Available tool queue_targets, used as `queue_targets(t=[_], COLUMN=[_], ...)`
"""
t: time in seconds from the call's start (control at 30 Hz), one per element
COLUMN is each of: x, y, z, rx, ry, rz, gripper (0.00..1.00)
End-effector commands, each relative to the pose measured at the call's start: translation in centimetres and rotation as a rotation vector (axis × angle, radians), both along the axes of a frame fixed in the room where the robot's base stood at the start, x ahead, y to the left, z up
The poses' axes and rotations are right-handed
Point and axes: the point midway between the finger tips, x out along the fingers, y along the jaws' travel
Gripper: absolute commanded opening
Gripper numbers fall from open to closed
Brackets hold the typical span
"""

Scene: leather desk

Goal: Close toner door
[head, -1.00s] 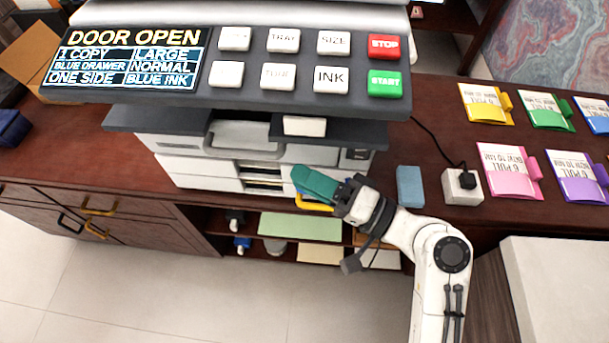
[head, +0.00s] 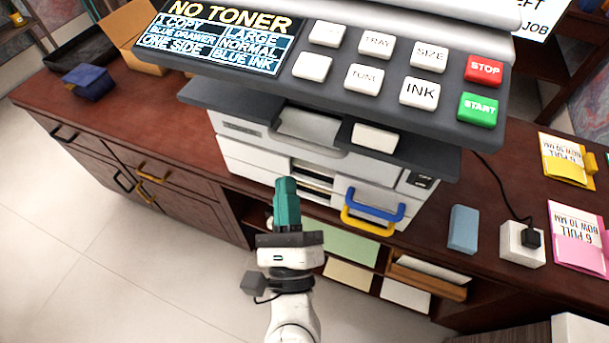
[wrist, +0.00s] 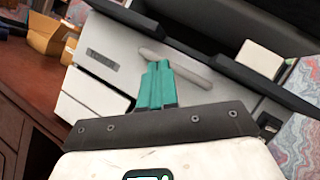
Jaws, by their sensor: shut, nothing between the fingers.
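The copier (head: 245,155) is white and grey and stands on the desk, with a dark control panel above its front. Its display (head: 222,35) reads "NO TONER". The upper front panel with a long grip looks flush in the head view; it also shows in the wrist view (wrist: 115,55). I cannot tell for certain which panel is the toner door. Blue and yellow drawer handles (head: 375,205) show at the lower right front. My gripper (head: 286,185) is shut and empty, its green fingers in front of the copier's lower left front. The fingers also show in the wrist view (wrist: 158,70).
A light blue block (head: 463,229) and a white socket box (head: 521,243) with a cable stand right of the copier. A dark blue box (head: 90,82) and a cardboard box (head: 135,35) are at the left. Shelves with paper (head: 350,242) lie below. Floor is clear at left.

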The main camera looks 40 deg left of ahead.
Motion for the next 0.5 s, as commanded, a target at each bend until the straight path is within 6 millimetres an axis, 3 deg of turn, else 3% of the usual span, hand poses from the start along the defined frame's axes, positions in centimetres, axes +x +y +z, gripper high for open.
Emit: queue_targets(t=[0.2,0.5], x=[-4.9,-8.4], y=[-1.2,-3.3], z=[-2.0,-4.1], rx=[0.298,0.535], ry=[0.216,0.374], rz=[-0.084,-0.165], gripper=[0.0,0.0])
